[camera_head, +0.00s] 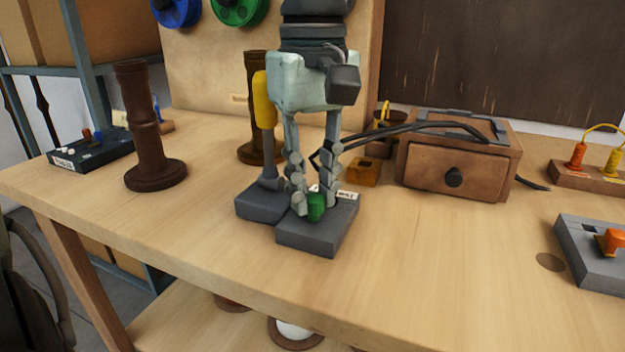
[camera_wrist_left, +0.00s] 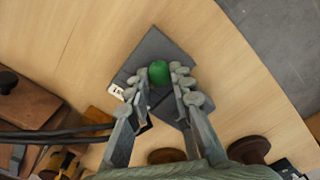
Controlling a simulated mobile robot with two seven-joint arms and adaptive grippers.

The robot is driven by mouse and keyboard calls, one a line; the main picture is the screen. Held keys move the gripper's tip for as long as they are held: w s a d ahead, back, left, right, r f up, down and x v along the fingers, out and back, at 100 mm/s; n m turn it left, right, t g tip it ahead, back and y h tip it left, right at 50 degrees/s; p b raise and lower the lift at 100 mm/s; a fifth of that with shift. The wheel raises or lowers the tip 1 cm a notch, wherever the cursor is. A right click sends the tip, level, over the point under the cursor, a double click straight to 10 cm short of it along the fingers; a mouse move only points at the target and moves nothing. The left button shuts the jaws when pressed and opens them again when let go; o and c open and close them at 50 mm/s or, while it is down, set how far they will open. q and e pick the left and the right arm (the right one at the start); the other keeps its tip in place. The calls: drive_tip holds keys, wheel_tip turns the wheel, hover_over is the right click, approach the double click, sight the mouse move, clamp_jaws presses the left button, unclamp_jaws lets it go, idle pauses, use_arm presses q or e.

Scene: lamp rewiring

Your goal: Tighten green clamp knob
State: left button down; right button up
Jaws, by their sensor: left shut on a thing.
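The green clamp knob (camera_head: 316,207) sits on a dark grey clamp base (camera_head: 306,239) near the front middle of the table. My left gripper (camera_head: 315,196) points straight down over it, with a finger on each side. In the left wrist view the green knob (camera_wrist_left: 159,73) lies between the fingertips (camera_wrist_left: 159,77), and the gripper is shut on it. A second grey block (camera_head: 262,207) with a yellow-handled upright (camera_head: 263,98) stands just left of the base. A small white label (camera_head: 347,194) is partly hidden behind the fingers. My right gripper is not in view.
A brown turned post (camera_head: 140,130) stands at left, and another brown post (camera_head: 256,150) stands behind the gripper. A wooden drawer box (camera_head: 458,165) with black cables stands to the right. A grey switch block (camera_head: 600,262) lies at far right. The front right tabletop (camera_head: 440,260) is clear.

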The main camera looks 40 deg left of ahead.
sight(314, 195)
use_arm(q)
drive_tip(key=shift+m, duration=1.3)
drive_tip(key=c, duration=1.3)
unclamp_jaws()
drive_tip(key=shift+r, duration=0.1)
wheel_tip(314, 195, up, 12)
drive_tip(key=shift+f, duration=0.1)
